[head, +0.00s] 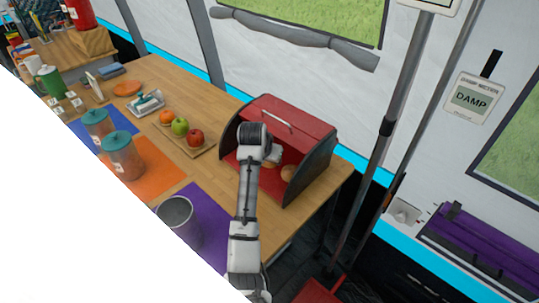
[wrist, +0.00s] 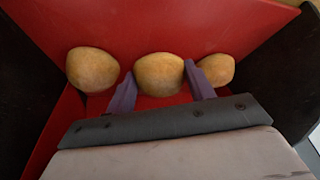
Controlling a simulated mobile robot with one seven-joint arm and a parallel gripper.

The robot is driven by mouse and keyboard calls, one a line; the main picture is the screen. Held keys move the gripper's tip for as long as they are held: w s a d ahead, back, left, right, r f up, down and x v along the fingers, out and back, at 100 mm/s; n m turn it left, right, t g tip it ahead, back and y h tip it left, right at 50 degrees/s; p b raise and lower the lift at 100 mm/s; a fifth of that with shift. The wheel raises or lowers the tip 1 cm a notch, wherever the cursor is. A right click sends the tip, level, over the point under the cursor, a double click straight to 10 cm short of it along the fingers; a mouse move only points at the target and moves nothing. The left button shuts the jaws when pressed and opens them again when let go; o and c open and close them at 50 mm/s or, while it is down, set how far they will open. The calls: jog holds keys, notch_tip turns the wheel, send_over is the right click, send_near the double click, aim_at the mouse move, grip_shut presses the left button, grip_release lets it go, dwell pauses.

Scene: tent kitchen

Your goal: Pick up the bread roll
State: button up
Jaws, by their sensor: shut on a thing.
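Three bread rolls sit in a row inside a red bread bin (head: 297,130) with dark side walls. The middle bread roll (wrist: 160,73) is between the two purple fingers of my gripper (wrist: 162,88), which is shut on it. One roll (wrist: 91,69) lies left of the fingers. Another roll (wrist: 216,69) is to the right, partly hidden by the right finger. In the head view my arm reaches into the open front of the bin, and a roll (head: 288,173) shows to the right of my gripper. The held roll is mostly hidden there.
The bin's dark side walls (wrist: 284,78) stand close on both sides. A wooden board with an apple (head: 195,138) and other fruit is left of the bin. A grey metal canister (head: 178,220) and teal-lidded jars (head: 123,158) stand nearer on the table.

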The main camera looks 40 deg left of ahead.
jog(key=s+d+r+p, duration=0.2)
jog(key=s+r+p, duration=0.1)
jog(key=s, duration=0.3)
jog(key=s+d+r+p, duration=0.2)
jog(key=s+r+p, duration=0.1)
jog(key=s+p, duration=0.1)
jog(key=shift+s+r+p, duration=0.25)
jog(key=shift+s+p, duration=0.1)
jog(key=shift+s, duration=0.55)
